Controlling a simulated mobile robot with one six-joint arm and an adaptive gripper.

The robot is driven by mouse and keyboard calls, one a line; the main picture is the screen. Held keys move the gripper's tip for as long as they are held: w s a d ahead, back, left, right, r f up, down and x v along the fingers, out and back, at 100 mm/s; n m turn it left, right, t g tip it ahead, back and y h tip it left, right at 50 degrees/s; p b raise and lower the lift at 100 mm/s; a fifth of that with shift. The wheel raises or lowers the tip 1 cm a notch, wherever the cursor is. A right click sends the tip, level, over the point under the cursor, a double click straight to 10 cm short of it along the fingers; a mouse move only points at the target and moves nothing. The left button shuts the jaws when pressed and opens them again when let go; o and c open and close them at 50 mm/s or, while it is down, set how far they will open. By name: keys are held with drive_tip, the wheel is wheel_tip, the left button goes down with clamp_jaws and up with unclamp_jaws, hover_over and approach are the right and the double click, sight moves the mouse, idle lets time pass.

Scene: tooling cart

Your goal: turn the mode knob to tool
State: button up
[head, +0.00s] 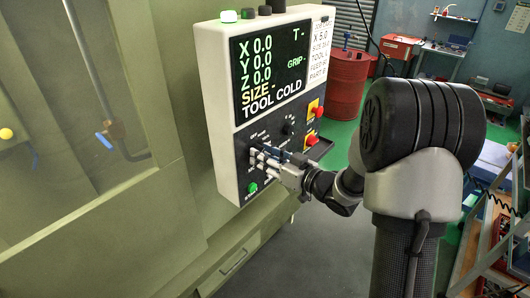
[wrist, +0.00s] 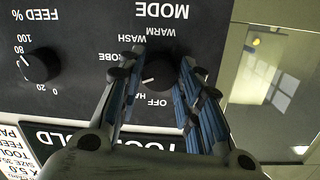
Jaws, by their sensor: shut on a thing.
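The black mode knob (wrist: 157,70) is on the dark control panel, which is upside down in the wrist view. MODE is printed beside it, with OFF, WARM and WASH readable around it and PROBE partly covered. No TOOL label is readable at the knob. A small pale mark on the knob faces the lower left of the wrist view. My gripper (wrist: 156,85) has its two fingers on either side of the knob, shut on it. In the head view my gripper (head: 266,158) is at the panel's lower left and hides the knob.
The feed knob (wrist: 40,65) is beside the mode knob. The screen (head: 270,70) reads X, Y, Z 0.0 and TOOL COLD. A green button (head: 252,188) is below my gripper. A red drum (head: 347,82) stands behind.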

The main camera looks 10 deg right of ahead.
drive_tip(key=shift+m, duration=0.5)
drive_tip(key=o, duration=1.1)
drive_tip(key=shift+c, duration=0.2)
drive_tip(key=v, duration=1.2)
drive_tip(key=shift+w, duration=0.1)
